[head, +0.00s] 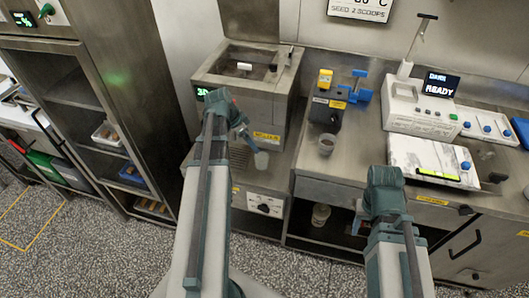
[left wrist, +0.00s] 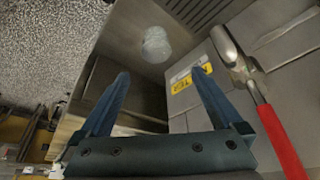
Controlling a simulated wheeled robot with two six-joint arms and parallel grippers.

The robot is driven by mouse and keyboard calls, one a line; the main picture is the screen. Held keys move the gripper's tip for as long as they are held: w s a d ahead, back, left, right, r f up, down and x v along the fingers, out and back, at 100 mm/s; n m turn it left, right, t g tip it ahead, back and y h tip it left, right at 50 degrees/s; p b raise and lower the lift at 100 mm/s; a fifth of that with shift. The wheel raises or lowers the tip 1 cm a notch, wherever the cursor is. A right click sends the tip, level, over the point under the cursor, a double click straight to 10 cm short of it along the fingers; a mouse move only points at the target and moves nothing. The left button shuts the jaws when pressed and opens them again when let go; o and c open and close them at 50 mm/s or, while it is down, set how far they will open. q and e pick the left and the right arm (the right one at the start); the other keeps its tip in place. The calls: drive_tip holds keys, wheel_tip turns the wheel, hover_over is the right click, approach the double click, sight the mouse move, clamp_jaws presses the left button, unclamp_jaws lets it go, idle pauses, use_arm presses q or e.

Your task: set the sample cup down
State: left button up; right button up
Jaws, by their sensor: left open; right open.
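A small whitish cup (head: 261,160) stands on the metal ledge at the front of the tempering-type machine, and it shows in the left wrist view (left wrist: 155,45) just beyond the fingertips. My left gripper (head: 247,137) is just above and beside this cup; its two blue fingers (left wrist: 160,73) are spread with nothing between them. A second, clear cup (head: 327,144) with darker contents stands on the counter to the right. I cannot tell from a label which is the sample cup. My right gripper (head: 358,219) is open, low in front of the counter; its fingers are partly hidden by my arm.
The boxy steel machine (head: 245,85) stands behind the ledge. A dark unit with blue and yellow parts (head: 326,110) and a white instrument reading READY (head: 421,108) are on the counter. A red-handled tool (left wrist: 282,142) lies close right of my left gripper.

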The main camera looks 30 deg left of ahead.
use_arm(q)
drive_tip(key=shift+f, duration=0.15)
drive_tip(key=b, duration=0.8)
approach(262, 159)
drive_tip(key=shift+s+d+f, duration=0.1)
drive_tip(key=shift+d+f, duration=0.4)
drive_tip(key=shift+d, duration=0.1)
drive_tip(key=shift+w+d+f, duration=0.2)
drive_tip(key=shift+f, duration=0.1)
drive_tip(key=b+x, duration=0.2)
drive_tip(key=s+b+x, duration=0.1)
drive_tip(key=b+x, duration=0.1)
drive_tip(key=shift+w+d+f, duration=0.1)
drive_tip(key=shift+f, duration=0.2)
drive_tip(key=shift+w+d+f+b, duration=0.2)
drive_tip(key=shift+f+b, duration=0.2)
drive_tip(key=shift+b, duration=0.25)
drive_tip(key=shift+r, duration=0.1)
